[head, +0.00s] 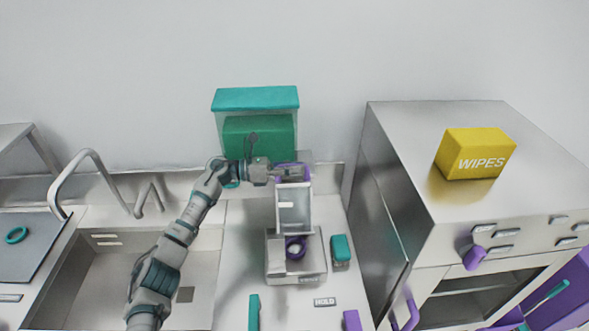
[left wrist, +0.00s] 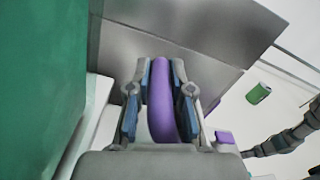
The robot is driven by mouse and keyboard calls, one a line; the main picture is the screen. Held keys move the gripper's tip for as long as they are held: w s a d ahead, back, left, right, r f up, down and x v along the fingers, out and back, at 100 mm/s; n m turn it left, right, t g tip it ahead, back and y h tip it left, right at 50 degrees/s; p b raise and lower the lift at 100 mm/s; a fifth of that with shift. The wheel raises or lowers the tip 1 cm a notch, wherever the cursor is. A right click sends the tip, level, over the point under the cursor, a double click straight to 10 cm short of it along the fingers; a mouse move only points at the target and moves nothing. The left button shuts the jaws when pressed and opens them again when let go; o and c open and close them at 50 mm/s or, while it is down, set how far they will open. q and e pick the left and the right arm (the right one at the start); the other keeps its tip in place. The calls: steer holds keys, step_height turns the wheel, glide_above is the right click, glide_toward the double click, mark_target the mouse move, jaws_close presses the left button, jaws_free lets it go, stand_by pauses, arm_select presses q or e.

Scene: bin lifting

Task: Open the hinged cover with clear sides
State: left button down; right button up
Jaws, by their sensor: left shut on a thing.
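The hinged cover with clear sides (head: 306,207) stands raised, roughly upright, above the back of its grey base (head: 280,270) on the counter. Its purple handle (head: 304,166) is at the top; in the left wrist view the purple bar (left wrist: 161,100) runs between the fingers. My left gripper (head: 294,174) comes from the left and is shut on this handle. The gripper hides part of the handle. A purple ring (head: 301,243) sits on the open base. My right gripper is not seen.
A green box (head: 255,99) stands behind my gripper. A steel oven (head: 400,220) with yellow wipes (head: 475,154) on top is at the right. The sink (head: 120,265) is at the left.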

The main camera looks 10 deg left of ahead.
arm_select(q)
steer(key=c, duration=1.1)
jaws_free()
steer(key=shift+w+f, duration=0.1)
steer(key=shift+o, duration=0.2)
steer(key=shift+a, duration=0.1)
steer(key=s+a, duration=0.2)
steer(key=a, duration=0.9)
steer(key=shift+a, duration=0.15)
steer(key=shift+s+f, duration=0.15)
